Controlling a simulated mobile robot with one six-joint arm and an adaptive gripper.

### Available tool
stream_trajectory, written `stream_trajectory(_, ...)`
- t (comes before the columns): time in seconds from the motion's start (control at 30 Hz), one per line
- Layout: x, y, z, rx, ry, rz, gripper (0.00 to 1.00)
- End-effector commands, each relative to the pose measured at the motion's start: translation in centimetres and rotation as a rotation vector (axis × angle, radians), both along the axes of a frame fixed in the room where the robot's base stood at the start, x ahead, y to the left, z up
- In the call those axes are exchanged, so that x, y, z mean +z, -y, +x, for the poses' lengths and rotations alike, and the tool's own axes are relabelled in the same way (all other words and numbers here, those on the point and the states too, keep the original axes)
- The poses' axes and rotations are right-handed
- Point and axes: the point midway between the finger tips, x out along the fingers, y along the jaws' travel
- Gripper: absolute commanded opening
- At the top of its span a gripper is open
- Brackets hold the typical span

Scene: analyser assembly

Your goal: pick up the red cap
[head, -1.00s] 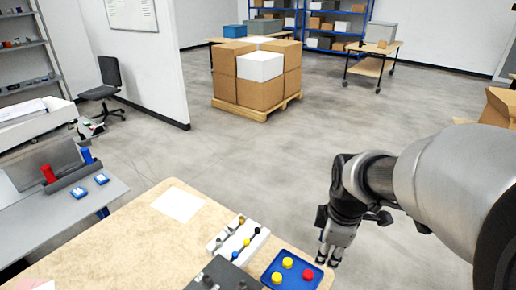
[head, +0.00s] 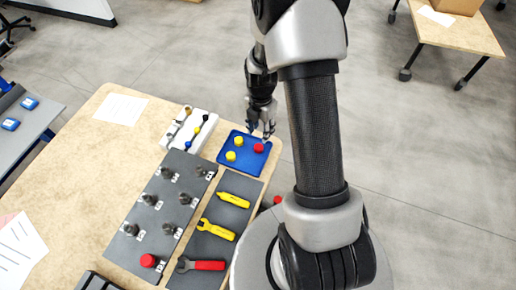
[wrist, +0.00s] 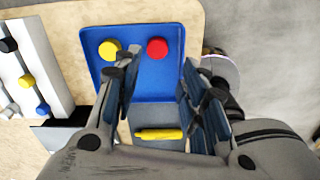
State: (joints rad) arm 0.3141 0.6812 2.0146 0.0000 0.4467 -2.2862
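The red cap (head: 259,148) sits in the blue tray (head: 232,169), near its right side, with two yellow caps (head: 238,141) to its left. In the wrist view the red cap (wrist: 157,48) lies just beyond the fingertips, beside one yellow cap (wrist: 109,49); the other yellow cap is not clearly visible there. My gripper (head: 262,132) is above the tray's far right edge, pointing down, close to the red cap. In the wrist view my gripper (wrist: 158,72) has its fingers spread apart with nothing between them.
A white rack (head: 188,130) with small black, yellow and blue knobs stands left of the tray. A grey board (head: 150,215) with dark fittings and a dark mat with yellow tools (head: 215,229) lie nearer. Another red cap (head: 148,260) is on the board.

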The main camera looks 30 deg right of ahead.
Motion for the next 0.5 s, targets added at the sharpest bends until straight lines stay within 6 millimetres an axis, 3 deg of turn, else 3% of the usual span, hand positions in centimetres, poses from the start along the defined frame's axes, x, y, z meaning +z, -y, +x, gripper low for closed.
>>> stream_trajectory(0.03,-1.5,0.0,0.0,0.0,-0.003,0.001,0.39)
stream_trajectory(0.13,-3.1,-0.1,0.0,0.0,-0.001,0.001,0.39)
stream_trajectory(0.5,-5.6,-0.2,0.1,0.0,0.0,0.0,0.39)
